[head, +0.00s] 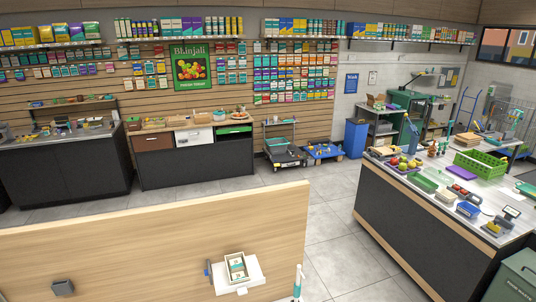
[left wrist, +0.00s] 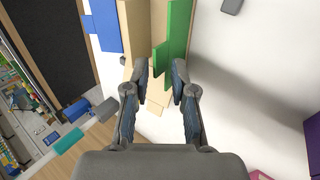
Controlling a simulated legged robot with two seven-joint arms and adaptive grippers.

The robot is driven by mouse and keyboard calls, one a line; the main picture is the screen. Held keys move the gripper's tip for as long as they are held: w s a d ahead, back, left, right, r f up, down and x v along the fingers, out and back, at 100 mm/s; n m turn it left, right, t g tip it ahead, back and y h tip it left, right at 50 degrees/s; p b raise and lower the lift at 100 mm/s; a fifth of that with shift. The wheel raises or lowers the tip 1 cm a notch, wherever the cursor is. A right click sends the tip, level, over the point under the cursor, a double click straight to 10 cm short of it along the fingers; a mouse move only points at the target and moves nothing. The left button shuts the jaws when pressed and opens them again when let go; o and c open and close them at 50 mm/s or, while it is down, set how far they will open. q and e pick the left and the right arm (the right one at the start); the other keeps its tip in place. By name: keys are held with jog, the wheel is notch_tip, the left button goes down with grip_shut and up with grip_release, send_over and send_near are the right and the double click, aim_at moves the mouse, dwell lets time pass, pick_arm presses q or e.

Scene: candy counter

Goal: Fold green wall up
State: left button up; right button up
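The green wall (left wrist: 179,30) is a narrow green panel in the left wrist view, along the right side of a tan box-like piece (left wrist: 137,30). A smaller green part (left wrist: 160,56) shows at its lower left. My left gripper (left wrist: 160,72) is open. Its fingertips are just below the green wall in the picture, with green and tan parts showing between and beyond them. I cannot tell whether a finger touches the wall. A blue panel (left wrist: 104,26) shows on the tan piece's other side. My right gripper is not in view, and no gripper is clear in the head view.
A pale wooden surface (head: 150,235) fills the head view's lower left, with a small open box (head: 237,267) on a white piece at its front. A dark counter with a crowded top (head: 420,225) stands at right. Grey floor (head: 335,225) between them is clear.

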pick_arm(q)
jog(key=v, duration=0.6)
dwell(0.4)
dwell(0.5)
